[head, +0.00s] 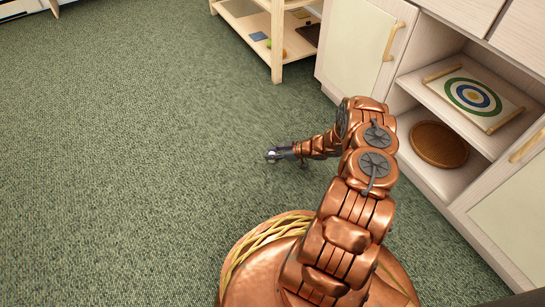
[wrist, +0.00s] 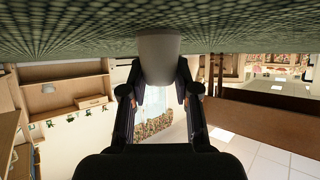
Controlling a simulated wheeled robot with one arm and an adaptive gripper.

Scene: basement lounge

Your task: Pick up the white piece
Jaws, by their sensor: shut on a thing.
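The white piece (wrist: 158,58) is a smooth, pale, rounded block between the two dark fingers of my gripper (wrist: 158,88) in the wrist view. My gripper is shut on it, with a finger against each side. In the head view my gripper (head: 273,155) is low over the green carpet, left of the cabinets, and only a small pale bit of the piece shows at its tip. I cannot tell whether the piece touches the carpet.
Open carpet (head: 130,150) lies to the left. A cabinet at right holds a target board (head: 473,96) and a round brown disc (head: 439,144) on its shelves. A wooden shelf unit (head: 277,45) with small items stands at the back.

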